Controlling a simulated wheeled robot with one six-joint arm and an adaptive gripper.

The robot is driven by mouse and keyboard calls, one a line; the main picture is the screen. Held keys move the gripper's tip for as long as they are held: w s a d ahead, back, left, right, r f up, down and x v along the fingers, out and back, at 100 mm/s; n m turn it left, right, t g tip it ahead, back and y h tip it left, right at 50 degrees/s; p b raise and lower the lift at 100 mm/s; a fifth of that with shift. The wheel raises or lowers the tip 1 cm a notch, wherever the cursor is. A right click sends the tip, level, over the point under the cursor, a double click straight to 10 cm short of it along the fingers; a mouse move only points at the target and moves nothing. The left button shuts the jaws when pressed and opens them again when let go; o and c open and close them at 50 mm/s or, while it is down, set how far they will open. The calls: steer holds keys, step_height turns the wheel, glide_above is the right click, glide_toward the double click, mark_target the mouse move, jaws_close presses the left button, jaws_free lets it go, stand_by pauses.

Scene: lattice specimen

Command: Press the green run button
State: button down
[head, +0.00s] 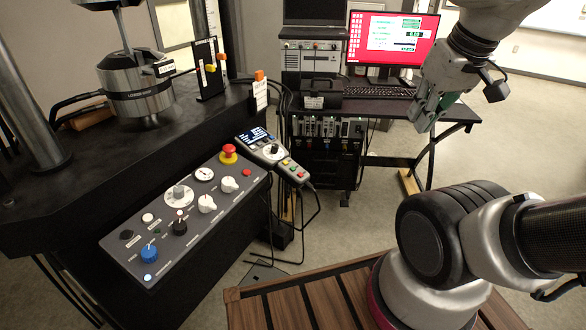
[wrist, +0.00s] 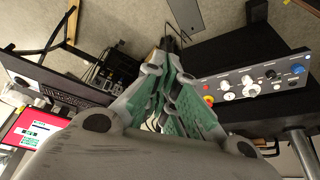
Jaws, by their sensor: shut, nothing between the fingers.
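A grey handset (head: 272,154) with a lit screen leans at the right edge of the black machine bench in the head view. Which button is the run button I cannot read. My gripper (head: 424,118) is shut and empty, up in the air to the right of the handset and well apart from it. In the wrist view its green-padded fingers (wrist: 168,62) fill the middle. I cannot make out the handset there.
A control panel (head: 150,244) with knobs and a red mushroom button (head: 228,153) lies left of the handset. A desk (head: 385,108) with a monitor (head: 392,38) and keyboard stands behind. A slatted wooden top (head: 325,305) is in front. Cables hang below the handset.

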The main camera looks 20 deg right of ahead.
steer(key=m+t+y, duration=0.3)
steer(key=m+y, duration=0.7)
steer(key=m, duration=0.5)
glide_above(293, 168)
steer(key=s+d, duration=0.2)
steer(key=s, duration=0.1)
step_height(293, 168, down, 20)
steer(key=shift+f, duration=0.15)
steer(key=shift+s, duration=0.1)
steer(key=shift+w+a+f, duration=0.25)
steer(key=shift+a+f, duration=0.05)
steer(key=shift+f, duration=1.1)
steer(key=shift+w+a+f, duration=0.25)
steer(key=shift+w+f, duration=0.05)
steer(key=shift+f, duration=1.15)
steer(key=shift+w+a+f, duration=0.25)
steer(key=shift+a+f, duration=0.05)
steer(key=shift+f, duration=1.1)
